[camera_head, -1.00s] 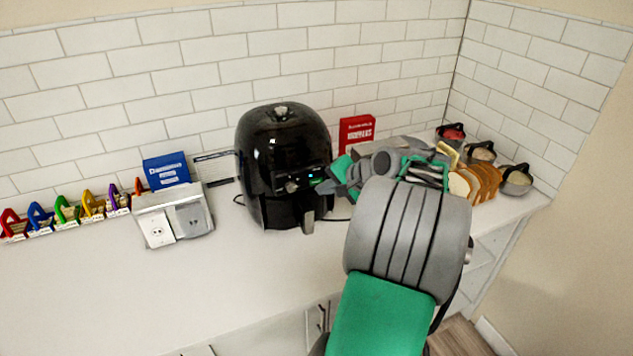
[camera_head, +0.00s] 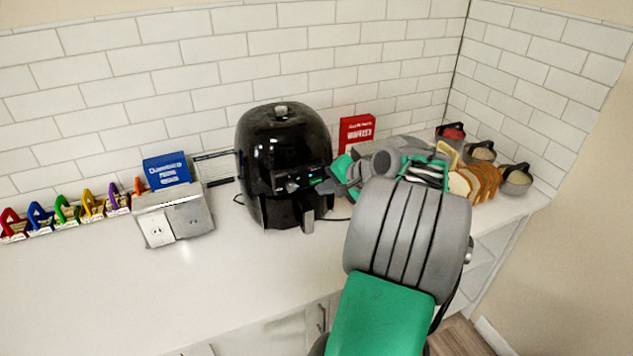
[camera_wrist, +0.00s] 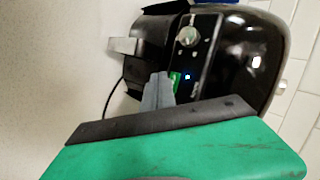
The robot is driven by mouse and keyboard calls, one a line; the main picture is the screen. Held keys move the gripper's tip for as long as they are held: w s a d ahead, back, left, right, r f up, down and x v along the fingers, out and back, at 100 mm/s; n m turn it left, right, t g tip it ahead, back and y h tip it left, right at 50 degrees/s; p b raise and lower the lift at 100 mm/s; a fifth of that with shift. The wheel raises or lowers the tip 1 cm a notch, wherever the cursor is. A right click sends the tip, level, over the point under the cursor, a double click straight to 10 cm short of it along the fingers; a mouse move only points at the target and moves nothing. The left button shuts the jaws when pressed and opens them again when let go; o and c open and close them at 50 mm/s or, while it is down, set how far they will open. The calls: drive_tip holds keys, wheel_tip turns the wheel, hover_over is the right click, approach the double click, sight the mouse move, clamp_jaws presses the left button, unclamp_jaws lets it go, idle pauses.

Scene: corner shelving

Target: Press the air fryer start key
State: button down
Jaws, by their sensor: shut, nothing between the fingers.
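The black air fryer (camera_head: 283,150) stands upright on the counter against the tiled wall. Its front panel has a knob, a small blue light and a green key (camera_head: 315,181). In the wrist view the air fryer (camera_wrist: 240,55) lies sideways, with the knob (camera_wrist: 188,37), the blue light and the green key (camera_wrist: 176,77) showing. My gripper (camera_wrist: 158,78) is shut and empty. Its tips are right at the green key and cover part of it; I cannot tell whether they touch. In the head view my gripper (camera_head: 336,183) is at the right side of the panel.
A red box (camera_head: 357,133) stands behind my arm. A blue box (camera_head: 167,170), a grey outlet box (camera_head: 174,218) and several coloured letter-like stands are at the left. The front counter is clear.

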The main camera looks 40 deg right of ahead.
drive_tip(key=shift+w, duration=0.1)
idle(0.7)
drive_tip(key=shift+w+d+p, duration=0.15)
drive_tip(key=shift+w+p, duration=0.15)
drive_tip(key=shift+w+d, duration=0.1)
drive_tip(key=shift+w, duration=0.25)
idle(0.5)
drive_tip(key=shift+s, duration=0.1)
drive_tip(key=shift+s+a, duration=0.25)
drive_tip(key=shift+s, duration=0.4)
drive_tip(key=s, duration=0.2)
drive_tip(key=s+a+p, duration=0.1)
drive_tip(key=s, duration=0.1)
drive_tip(key=shift+s+a, duration=0.15)
drive_tip(key=shift+s, duration=0.25)
idle(1.5)
